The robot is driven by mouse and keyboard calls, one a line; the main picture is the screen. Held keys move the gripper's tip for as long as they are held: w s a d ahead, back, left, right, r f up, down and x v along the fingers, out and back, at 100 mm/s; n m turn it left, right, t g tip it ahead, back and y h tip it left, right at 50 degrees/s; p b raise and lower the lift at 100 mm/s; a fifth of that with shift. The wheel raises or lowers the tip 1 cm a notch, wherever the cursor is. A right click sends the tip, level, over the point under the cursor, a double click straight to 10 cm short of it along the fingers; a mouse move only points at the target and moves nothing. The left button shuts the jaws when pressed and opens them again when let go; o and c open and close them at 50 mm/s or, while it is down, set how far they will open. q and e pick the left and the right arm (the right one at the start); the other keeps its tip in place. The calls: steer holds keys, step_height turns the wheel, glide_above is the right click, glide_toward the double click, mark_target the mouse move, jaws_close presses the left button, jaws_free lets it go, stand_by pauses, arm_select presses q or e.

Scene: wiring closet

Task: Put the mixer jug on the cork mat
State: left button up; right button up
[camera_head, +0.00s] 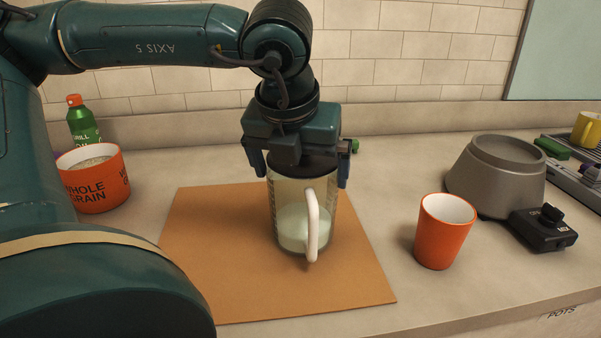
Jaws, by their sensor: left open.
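The mixer jug (290,222) is clear, with pale contents, a dark top and a white handle toward me. It stands upright on the tan cork mat (210,270), near the mat's middle. My left gripper (300,176) comes down from above, open, with one finger on each side of the jug's top. I cannot tell whether the fingers touch the jug. The gripper hides part of the jug's top. My right gripper is not in view.
An orange cup (444,232) stands right of the mat. A grey mixer base (497,178) with a black control box (543,228) is farther right. An orange whole-grain tub (93,180) and a green bottle (82,122) are at the left. A tiled wall closes the back.

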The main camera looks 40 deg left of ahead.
arm_select(q)
steer(key=v, duration=1)
steer(key=shift+p, duration=0.4)
steer(key=shift+s+d+f, duration=0.15)
